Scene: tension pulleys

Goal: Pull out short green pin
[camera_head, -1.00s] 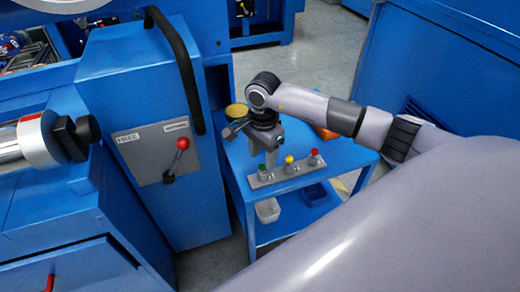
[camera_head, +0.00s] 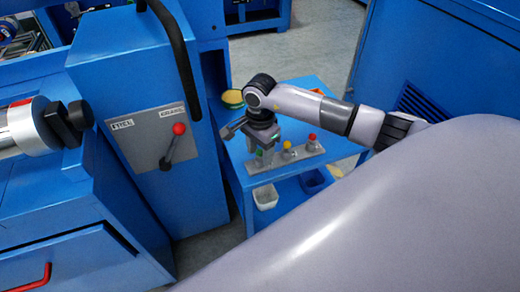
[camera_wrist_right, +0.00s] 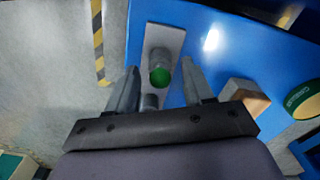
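The green pin (camera_wrist_right: 159,77) shows in the right wrist view as a green round top on a grey cylinder, on a grey plate (camera_wrist_right: 178,38). My right gripper (camera_wrist_right: 160,82) is open, with its two fingers apart on either side of the green top. No contact with the pin shows. In the head view the right gripper (camera_head: 263,158) points down at the left end of the grey plate (camera_head: 300,160) and largely hides the green pin. The yellow pin (camera_head: 287,146) and the red pin (camera_head: 312,138) stand farther right on it. My left gripper is not in view.
The plate lies on a blue table (camera_head: 240,170). A yellow-topped tin (camera_head: 233,98) stands behind my gripper. A white bin (camera_head: 265,196) and a blue bin (camera_head: 313,181) sit on the lower shelf.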

